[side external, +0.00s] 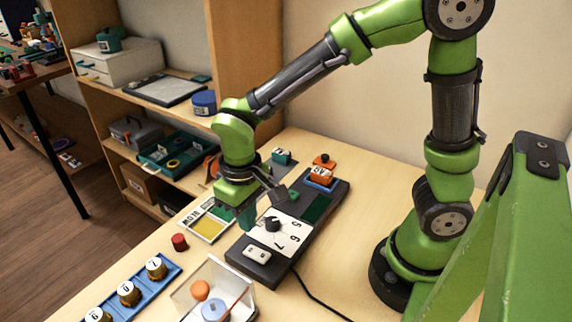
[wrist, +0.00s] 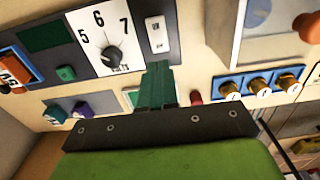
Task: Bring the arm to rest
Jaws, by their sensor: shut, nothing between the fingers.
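My gripper (side external: 247,218) is shut and empty. In the side view it points down over the left long edge of a dark panel, beside the panel's dial. In the wrist view its green fingers (wrist: 158,85) are together, with nothing between them. The dark panel (side external: 245,240) lies on the wooden table. It has a white volts scale (wrist: 97,30) with a black knob (side external: 272,223), whose pointer shows near 6 in the wrist view. A white rocker switch (side external: 256,252) and a dark green window (side external: 317,208) are on the same panel.
A red cylinder (side external: 179,242) stands left of the panel. A blue tray (side external: 172,272) with several numbered knobs and a clear-sided box (side external: 188,296) are at the front. An orange block (side external: 321,175) sits at the panel's far end. A black cable (side external: 318,298) runs across the table.

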